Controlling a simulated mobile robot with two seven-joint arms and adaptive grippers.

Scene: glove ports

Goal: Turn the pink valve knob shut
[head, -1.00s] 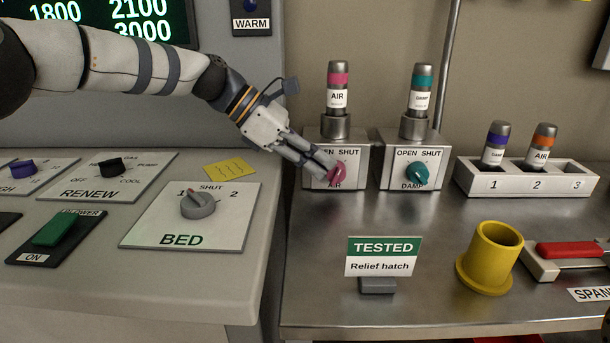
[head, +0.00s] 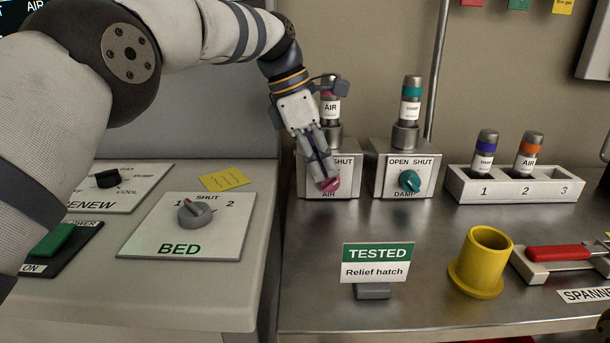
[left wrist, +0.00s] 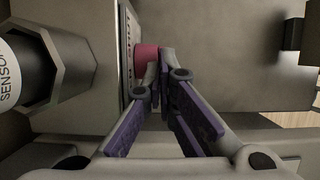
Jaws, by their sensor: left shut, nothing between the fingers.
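The pink valve knob (head: 331,185) is on the front of the grey AIR valve box (head: 345,190), under the OPEN and SHUT lettering, which my fingers partly cover. My left gripper (head: 326,180) is shut with nothing between its fingers, its tips at the front of the knob. In the left wrist view the pink knob (left wrist: 146,58) shows just beyond the fingertips (left wrist: 160,72). I cannot tell whether the tips touch it. The knob's pointer is hidden, so its setting cannot be read.
The DAMP valve box (head: 385,188) with a teal knob (head: 409,181) stands just right. A numbered rack (head: 515,190), a yellow cup (head: 480,262) and a TESTED sign (head: 377,263) stand on the steel bench. The bench before the valve boxes is clear.

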